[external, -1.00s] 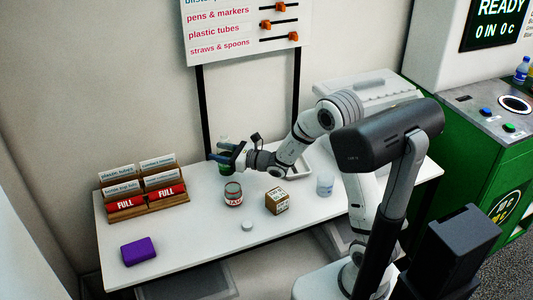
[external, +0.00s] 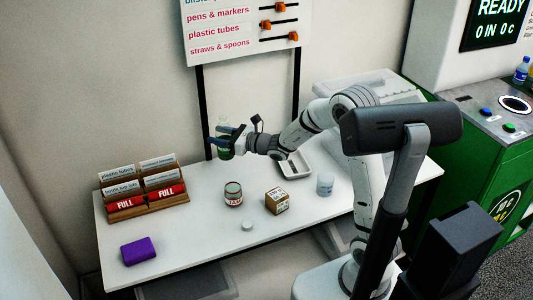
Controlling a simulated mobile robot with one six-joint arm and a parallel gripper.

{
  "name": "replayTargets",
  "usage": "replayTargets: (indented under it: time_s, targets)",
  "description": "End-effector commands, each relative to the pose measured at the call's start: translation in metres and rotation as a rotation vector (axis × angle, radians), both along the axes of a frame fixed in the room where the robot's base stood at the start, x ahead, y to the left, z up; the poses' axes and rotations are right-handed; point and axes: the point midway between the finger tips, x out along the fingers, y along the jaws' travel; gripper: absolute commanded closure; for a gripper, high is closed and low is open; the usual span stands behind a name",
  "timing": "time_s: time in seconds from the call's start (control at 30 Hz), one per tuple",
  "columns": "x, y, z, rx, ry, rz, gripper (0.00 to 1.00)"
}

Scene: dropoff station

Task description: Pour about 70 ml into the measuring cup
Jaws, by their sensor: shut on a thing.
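My gripper (external: 230,138) is shut on a green bottle (external: 226,152) with a clear upper part. It holds the bottle roughly upright, above the back of the white table. A small translucent cup (external: 325,184), which looks like the measuring cup, stands on the table to the right of the cardboard box. The level inside the cup is too small to read. The gripper is well to the left of the cup and higher. Part of the bottle is hidden behind the gripper fingers.
A labelled jar (external: 233,194), a cardboard box (external: 277,201) and a white cap (external: 247,226) stand mid-table. A white tray (external: 293,166) lies behind. A card rack (external: 146,193) and a purple block (external: 139,251) are at left. The front right of the table (external: 300,220) is clear.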

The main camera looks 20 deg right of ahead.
Motion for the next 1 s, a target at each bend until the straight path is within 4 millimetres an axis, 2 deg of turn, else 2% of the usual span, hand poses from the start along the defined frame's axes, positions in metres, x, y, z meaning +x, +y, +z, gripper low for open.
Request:
replayTargets:
  time_s: [0.17,0.6,1.0]
  targets:
    - [0.006,-0.017,0.016,0.000,0.001,-0.031,0.78]
    - [0.018,-0.084,0.049,0.000,0.003,-0.147,0.78]
    - [0.017,-0.139,0.081,-0.001,0.002,-0.227,0.78]
